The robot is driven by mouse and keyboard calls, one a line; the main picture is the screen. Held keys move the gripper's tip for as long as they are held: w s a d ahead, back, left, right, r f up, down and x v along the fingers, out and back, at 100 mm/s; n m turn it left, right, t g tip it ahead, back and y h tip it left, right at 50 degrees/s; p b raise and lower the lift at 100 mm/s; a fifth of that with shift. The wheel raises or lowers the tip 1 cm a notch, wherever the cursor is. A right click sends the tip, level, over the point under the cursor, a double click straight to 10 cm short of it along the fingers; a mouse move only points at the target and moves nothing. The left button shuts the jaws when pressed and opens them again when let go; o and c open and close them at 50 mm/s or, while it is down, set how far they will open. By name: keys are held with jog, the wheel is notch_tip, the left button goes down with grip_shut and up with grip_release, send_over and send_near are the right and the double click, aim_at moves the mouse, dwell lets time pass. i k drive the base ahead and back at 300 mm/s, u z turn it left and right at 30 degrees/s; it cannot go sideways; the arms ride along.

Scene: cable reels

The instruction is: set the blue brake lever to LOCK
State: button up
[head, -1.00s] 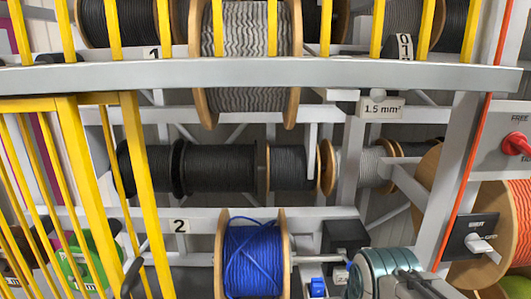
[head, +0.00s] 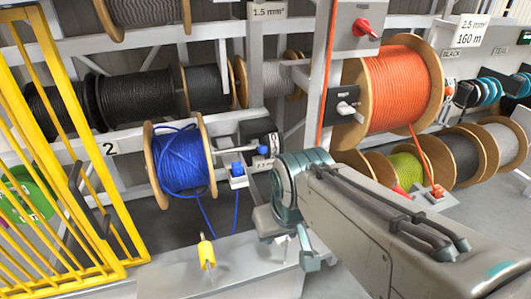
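The blue-tipped brake lever (head: 262,149) shows at the right of the blue cable reel (head: 180,162), in front of a dark panel (head: 258,130). It is small here, and I cannot read a LOCK mark or tell its exact setting. My arm reaches in from the lower right and bends just right of and below the lever. My gripper (head: 272,222) seems to hang at the arm's end, below the lever and apart from it. Its fingers are not clear, so I cannot tell if they are open. Nothing is visibly held.
A white box with a blue clip (head: 237,170) sits beside the blue reel. An orange cable reel (head: 402,95) and a red switch (head: 366,28) are at the right. A yellow fence (head: 62,165) stands left. A yellow-handled tool (head: 206,252) is at the grey front ledge.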

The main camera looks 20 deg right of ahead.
aim_at(263, 148)
jog(key=z, duration=1)
jog(key=i, duration=0.6)
jog(key=u, duration=1.05)
